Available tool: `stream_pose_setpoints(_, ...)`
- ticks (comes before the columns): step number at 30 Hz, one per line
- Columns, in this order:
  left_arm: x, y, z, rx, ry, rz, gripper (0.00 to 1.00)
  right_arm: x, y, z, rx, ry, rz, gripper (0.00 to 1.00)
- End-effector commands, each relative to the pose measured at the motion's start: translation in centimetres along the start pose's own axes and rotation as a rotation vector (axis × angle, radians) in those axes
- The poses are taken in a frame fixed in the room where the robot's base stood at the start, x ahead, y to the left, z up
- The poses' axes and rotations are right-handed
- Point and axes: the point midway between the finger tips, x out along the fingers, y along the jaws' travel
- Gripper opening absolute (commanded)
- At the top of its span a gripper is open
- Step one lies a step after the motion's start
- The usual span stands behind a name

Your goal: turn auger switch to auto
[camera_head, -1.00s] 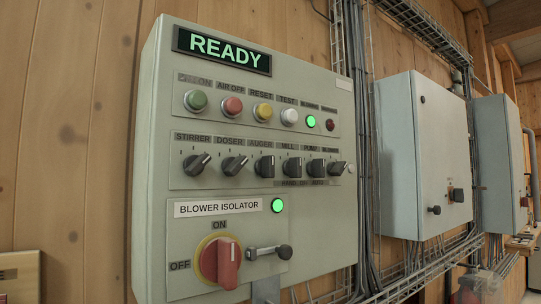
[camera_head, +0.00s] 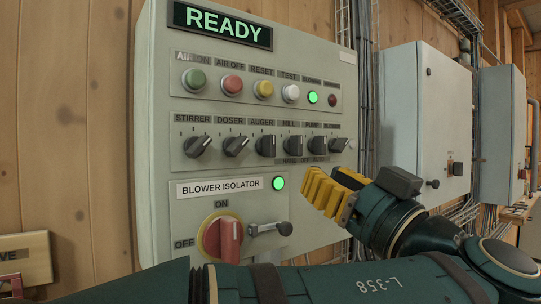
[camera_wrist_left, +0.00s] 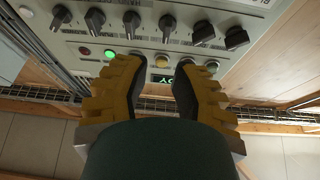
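The auger switch (camera_head: 266,146) is a black rotary knob, third from the left in the switch row of the grey control panel (camera_head: 345,90). Its handle looks about upright. In the left wrist view, which shows the panel upside down, the auger switch (camera_wrist_left: 167,26) is above the gap between my fingers. My left gripper (camera_head: 325,183) has yellow ribbed fingers and is below and right of the auger switch, apart from it. In the left wrist view my left gripper (camera_wrist_left: 158,75) is open and empty. My right gripper is not in view.
Neighbouring knobs, doser (camera_head: 236,145) and mill (camera_head: 293,146), sit close on either side. The red blower isolator handle (camera_head: 230,240) and a small latch (camera_head: 270,228) are below. A second grey cabinet (camera_head: 425,110) stands to the right, with cables between.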

Motion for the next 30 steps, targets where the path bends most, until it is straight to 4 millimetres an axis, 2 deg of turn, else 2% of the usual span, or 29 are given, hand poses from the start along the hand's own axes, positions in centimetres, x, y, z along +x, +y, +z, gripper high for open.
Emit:
stream_pose_setpoints(3, -0.1, -1.0, -1.5, -0.054, 0.025, -0.032, 0.25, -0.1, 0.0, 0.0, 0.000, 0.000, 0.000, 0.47)
stream_pose_setpoints(8, 1.5, -1.1, -1.6, -0.056, 0.026, -0.036, 0.25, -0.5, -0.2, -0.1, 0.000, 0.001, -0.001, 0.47)
stream_pose_setpoints(21, 9.9, -1.4, -1.8, -0.051, 0.025, -0.035, 0.25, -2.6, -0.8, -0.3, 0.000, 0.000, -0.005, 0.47)
stream_pose_setpoints(27, 12.5, -1.4, -1.8, -0.051, 0.024, -0.033, 0.25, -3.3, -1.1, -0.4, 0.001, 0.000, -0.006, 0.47)
stream_pose_setpoints(30, 13.2, -1.4, -1.8, -0.052, 0.025, -0.032, 0.25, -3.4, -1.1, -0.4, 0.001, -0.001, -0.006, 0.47)
